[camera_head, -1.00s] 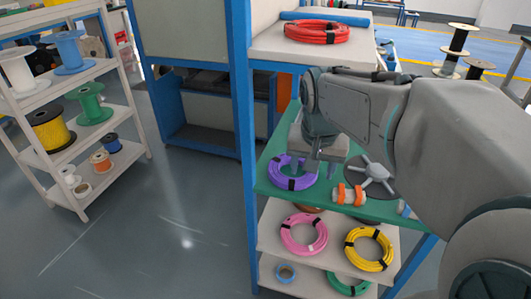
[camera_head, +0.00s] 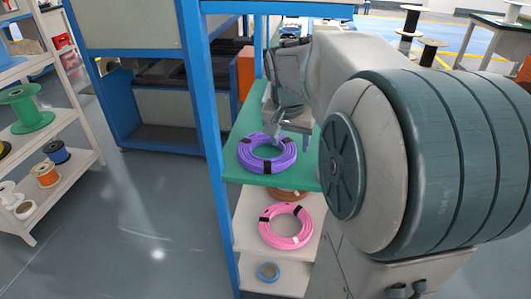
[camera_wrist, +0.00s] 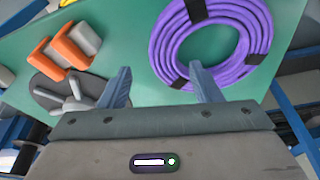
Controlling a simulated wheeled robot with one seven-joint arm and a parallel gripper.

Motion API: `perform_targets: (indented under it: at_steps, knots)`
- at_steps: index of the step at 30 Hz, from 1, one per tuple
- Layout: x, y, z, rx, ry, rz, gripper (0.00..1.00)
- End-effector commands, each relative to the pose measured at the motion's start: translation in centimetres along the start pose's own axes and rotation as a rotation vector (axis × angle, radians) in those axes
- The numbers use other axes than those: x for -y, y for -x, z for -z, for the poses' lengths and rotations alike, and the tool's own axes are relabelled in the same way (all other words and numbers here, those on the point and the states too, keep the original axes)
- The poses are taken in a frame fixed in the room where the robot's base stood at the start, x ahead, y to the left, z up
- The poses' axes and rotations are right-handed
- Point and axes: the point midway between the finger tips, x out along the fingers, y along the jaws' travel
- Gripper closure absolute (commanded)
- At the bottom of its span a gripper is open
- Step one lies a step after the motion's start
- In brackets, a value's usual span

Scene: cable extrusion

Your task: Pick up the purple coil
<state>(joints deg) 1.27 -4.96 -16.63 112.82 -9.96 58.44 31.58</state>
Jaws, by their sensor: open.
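The purple coil (camera_head: 267,153) lies flat on the green shelf (camera_head: 232,172), with black ties around its ring. In the wrist view the purple coil (camera_wrist: 250,50) fills the upper right. My gripper (camera_head: 283,127) is just behind the coil in the head view, partly hidden by my own arm. In the wrist view my gripper (camera_wrist: 159,82) is open, with two blue-grey fingers spread apart. Its right finger is close to the coil's lower left edge; I cannot tell whether they touch.
A pink coil (camera_head: 286,226) and a small blue spool (camera_head: 268,271) sit below. A blue post (camera_head: 200,100) stands at the shelf's left. A spool rack (camera_head: 40,140) is further left.

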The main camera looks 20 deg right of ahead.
Motion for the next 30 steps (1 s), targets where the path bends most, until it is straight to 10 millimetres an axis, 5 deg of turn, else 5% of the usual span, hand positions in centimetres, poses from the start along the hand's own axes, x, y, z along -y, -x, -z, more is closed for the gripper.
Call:
perform_targets:
  at_steps: [6, 14, 21, 30]
  knots:
    - [0.4, -3.6, -0.1, 0.001, 0.0, -0.001, 0.42]
    - [0.4, -4.0, 0.0, 0.0, 0.001, 0.0, 0.42]
    - [0.4, -4.0, -0.1, 0.0, 0.001, 0.001, 0.96]
    - [0.4, -3.8, 0.0, -0.001, 0.001, 0.001, 0.97]
